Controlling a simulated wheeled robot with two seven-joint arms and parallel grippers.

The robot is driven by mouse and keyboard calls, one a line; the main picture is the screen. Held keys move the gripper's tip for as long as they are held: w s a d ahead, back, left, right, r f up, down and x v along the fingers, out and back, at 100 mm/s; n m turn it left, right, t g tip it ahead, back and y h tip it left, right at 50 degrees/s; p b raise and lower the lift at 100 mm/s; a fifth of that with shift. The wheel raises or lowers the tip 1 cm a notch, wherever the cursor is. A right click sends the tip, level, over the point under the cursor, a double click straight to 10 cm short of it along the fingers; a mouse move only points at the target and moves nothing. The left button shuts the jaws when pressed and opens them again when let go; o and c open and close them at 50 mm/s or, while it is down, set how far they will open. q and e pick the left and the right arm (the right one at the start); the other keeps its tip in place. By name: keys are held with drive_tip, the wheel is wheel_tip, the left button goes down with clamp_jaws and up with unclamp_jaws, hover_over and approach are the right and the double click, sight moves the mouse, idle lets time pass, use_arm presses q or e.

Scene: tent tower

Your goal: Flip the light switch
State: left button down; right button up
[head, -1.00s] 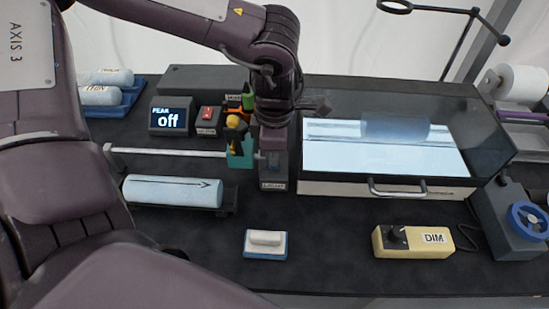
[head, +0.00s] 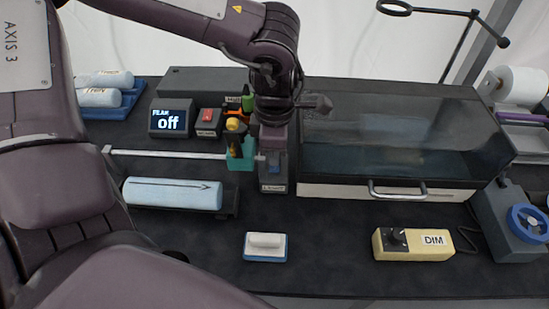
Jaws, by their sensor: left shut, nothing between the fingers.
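The light switch (head: 274,187) is a dark box with a white label on its front, at the middle of the bench. A small blue part shows on it. My left arm comes in from the left and above, and my left gripper (head: 273,148) points down right over the switch, its fingers shut and empty. The fingertips overlap the switch box, so I cannot tell whether they touch it. The glass-topped light box (head: 400,150) to the right is dark inside. My right gripper is not in view.
Left of the switch stand a teal holder (head: 241,160) with tools, a red-switch box (head: 208,120) and a display reading "off" (head: 172,118).

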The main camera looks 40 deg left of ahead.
sight(274, 168)
use_arm(q)
drive_tip(key=shift+s+r+p, duration=0.1)
drive_tip(key=shift+r+p, duration=1.3)
drive_tip(key=shift+r, duration=1.25)
drive_tip(key=shift+f, duration=0.1)
